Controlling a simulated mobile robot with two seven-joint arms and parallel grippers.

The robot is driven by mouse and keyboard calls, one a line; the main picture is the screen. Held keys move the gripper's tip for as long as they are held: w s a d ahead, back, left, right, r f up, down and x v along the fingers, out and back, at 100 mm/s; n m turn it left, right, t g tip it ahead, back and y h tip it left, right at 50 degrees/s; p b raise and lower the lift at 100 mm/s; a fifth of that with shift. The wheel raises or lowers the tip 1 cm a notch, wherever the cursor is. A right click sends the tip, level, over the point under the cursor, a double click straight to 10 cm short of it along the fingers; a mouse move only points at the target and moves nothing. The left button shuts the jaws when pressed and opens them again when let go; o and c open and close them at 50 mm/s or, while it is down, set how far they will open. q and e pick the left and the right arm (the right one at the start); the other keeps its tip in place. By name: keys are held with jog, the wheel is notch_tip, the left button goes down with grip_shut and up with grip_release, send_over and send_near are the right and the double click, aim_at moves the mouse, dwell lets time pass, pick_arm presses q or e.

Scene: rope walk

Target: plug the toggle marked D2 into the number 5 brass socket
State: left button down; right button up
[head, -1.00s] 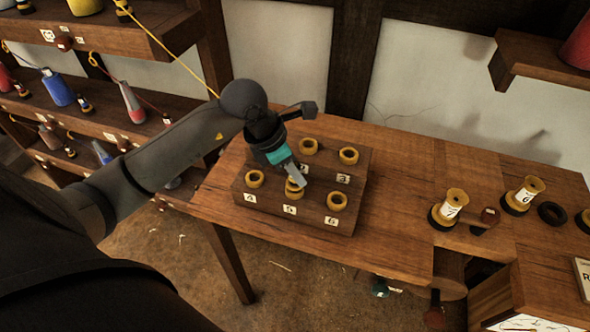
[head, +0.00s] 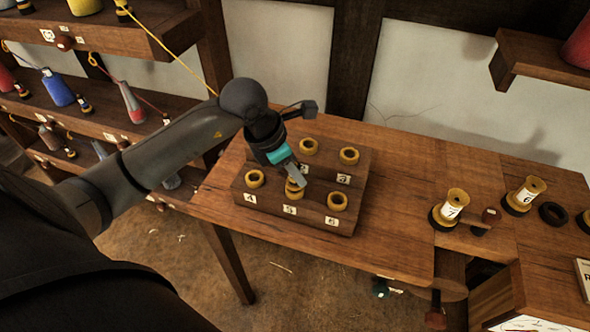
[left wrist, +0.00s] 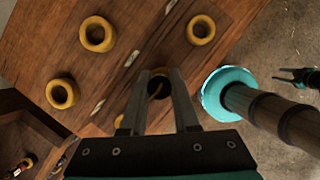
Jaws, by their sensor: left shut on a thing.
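My left gripper (head: 298,181) is shut on a small toggle right at the number 5 brass socket (head: 293,194). The fingers hide most of the toggle, and its D2 mark cannot be read. In the left wrist view the fingers (left wrist: 160,102) reach down over the socket, with a small dark and brass piece between them. I cannot tell how deep the toggle sits. The socket is the front middle one on a wooden block (head: 262,206), between socket 4 (head: 254,179) and socket 6 (head: 337,201). A small dark forked shape (left wrist: 295,77) in the left wrist view may be my right gripper.
Back sockets 2 (head: 308,146) and 3 (head: 349,155) stand empty behind. Spools marked 7 (head: 450,209) and 6 (head: 524,195) and a black ring (head: 552,213) stand on the right. Shelves with bottles (head: 58,87) are at left. The table between block and spools is clear.

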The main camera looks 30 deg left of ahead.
aim_at(287, 184)
pick_arm(q)
jog(key=shift+f+b, duration=0.5)
jog(key=shift+f, duration=0.05)
jog(key=c, duration=0.9)
grip_release()
jog(key=shift+c, duration=0.2)
jog(key=shift+r, duration=0.15)
jog(key=shift+p+v, duration=1.7)
jog(key=shift+v, duration=0.65)
jog(key=p+v, duration=0.3)
jog(key=v, duration=0.3)
jog(key=shift+p, duration=0.3)
